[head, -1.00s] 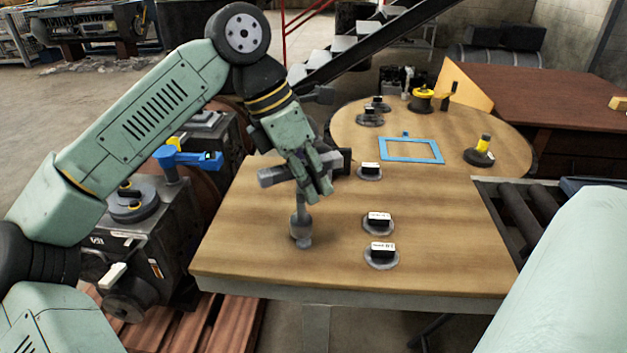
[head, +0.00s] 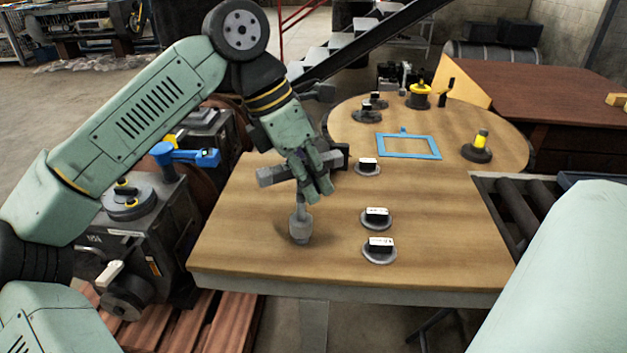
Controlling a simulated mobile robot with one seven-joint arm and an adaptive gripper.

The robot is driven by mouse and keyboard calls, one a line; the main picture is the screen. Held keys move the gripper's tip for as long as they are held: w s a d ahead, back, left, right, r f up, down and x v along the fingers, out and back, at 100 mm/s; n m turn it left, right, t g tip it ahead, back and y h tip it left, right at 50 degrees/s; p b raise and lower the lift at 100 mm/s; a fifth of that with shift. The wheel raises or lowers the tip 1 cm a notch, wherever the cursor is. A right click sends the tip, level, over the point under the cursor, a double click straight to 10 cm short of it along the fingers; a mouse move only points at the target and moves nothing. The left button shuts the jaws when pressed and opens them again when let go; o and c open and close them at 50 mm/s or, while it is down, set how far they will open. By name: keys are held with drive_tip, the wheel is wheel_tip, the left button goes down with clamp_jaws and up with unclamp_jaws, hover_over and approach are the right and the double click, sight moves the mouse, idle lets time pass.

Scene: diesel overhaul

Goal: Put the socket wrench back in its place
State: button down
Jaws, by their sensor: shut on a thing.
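The socket wrench is a grey tool with a thick crossbar, a thin shaft and a wide round socket (head: 301,228) at its lower end. My gripper (head: 322,188) is shut on its upper part, near the crossbar. The wrench hangs roughly upright, socket down, over the left part of the wooden table (head: 330,265). I cannot tell whether the socket touches the tabletop. A flat blue rectangular frame (head: 436,148) lies on the round far part of the table, apart from the wrench. My fingers hide part of the wrench's upper end.
Several round grey bases with labelled blocks stand right of the wrench, the nearest one (head: 379,254) by the front edge. A yellow-topped piece (head: 481,146) and a yellow pot (head: 419,96) stand farther back. Dark machinery with a blue clamp (head: 185,155) is on the left. The table's front middle is clear.

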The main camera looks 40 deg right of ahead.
sight(323, 161)
drive_tip(key=shift+f+b, duration=0.75)
drive_tip(key=shift+f, duration=0.35)
drive_tip(key=c, duration=1.5)
unclamp_jaws()
drive_tip(key=shift+r, duration=0.1)
drive_tip(key=shift+o, duration=0.2)
drive_tip(key=o, duration=0.6)
drive_tip(key=shift+r+p, duration=3.5)
drive_tip(key=shift+r, duration=1)
